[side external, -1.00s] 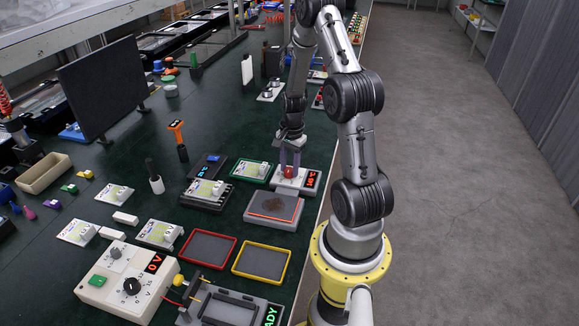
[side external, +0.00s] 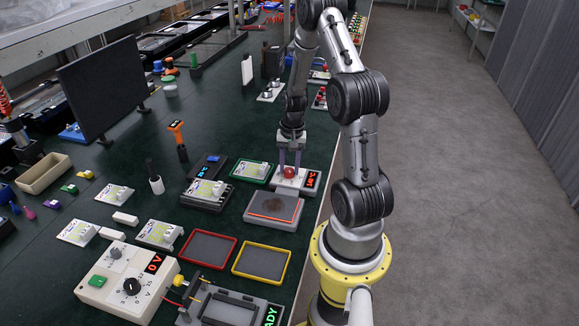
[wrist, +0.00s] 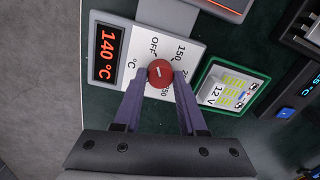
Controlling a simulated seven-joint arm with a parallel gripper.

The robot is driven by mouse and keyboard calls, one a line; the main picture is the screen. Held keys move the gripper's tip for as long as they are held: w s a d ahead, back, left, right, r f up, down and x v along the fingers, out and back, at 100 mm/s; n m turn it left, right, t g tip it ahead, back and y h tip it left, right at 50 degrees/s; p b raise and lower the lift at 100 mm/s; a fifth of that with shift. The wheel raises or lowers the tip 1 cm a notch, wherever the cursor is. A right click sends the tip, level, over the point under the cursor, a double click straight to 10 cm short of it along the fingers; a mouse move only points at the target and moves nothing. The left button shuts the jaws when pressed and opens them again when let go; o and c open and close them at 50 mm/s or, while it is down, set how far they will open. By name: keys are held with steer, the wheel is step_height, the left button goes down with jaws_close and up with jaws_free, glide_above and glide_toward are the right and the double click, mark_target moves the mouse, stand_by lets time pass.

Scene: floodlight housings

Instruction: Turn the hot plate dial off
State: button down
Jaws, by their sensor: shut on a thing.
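The red dial (wrist: 160,72) stands on the light hot plate control panel (wrist: 125,92) in the wrist view. The panel carries the marks OFF and 150, with other numbers partly hidden. Its red display (wrist: 108,54) reads 140 °C. My gripper (wrist: 160,76) is shut on the dial, with one purple finger on each side. In the side view the dial (side external: 290,172) sits between the fingers of my gripper (side external: 290,170). The hot plate (side external: 272,208), grey with an orange-edged top, lies just in front of the panel.
A green-framed 12 V unit (wrist: 228,92) sits close beside the panel. A dark unit with a blue display (wrist: 296,97) lies beyond it. Red (side external: 234,248) and yellow (side external: 288,266) rimmed trays lie nearer the camera. The aisle floor is clear.

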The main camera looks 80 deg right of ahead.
mark_target(291, 170)
steer(key=shift+c, duration=2.3)
jaws_free()
step_height(291, 170, up, 14)
steer(key=shift+s, duration=0.35)
steer(key=shift+f, duration=0.1)
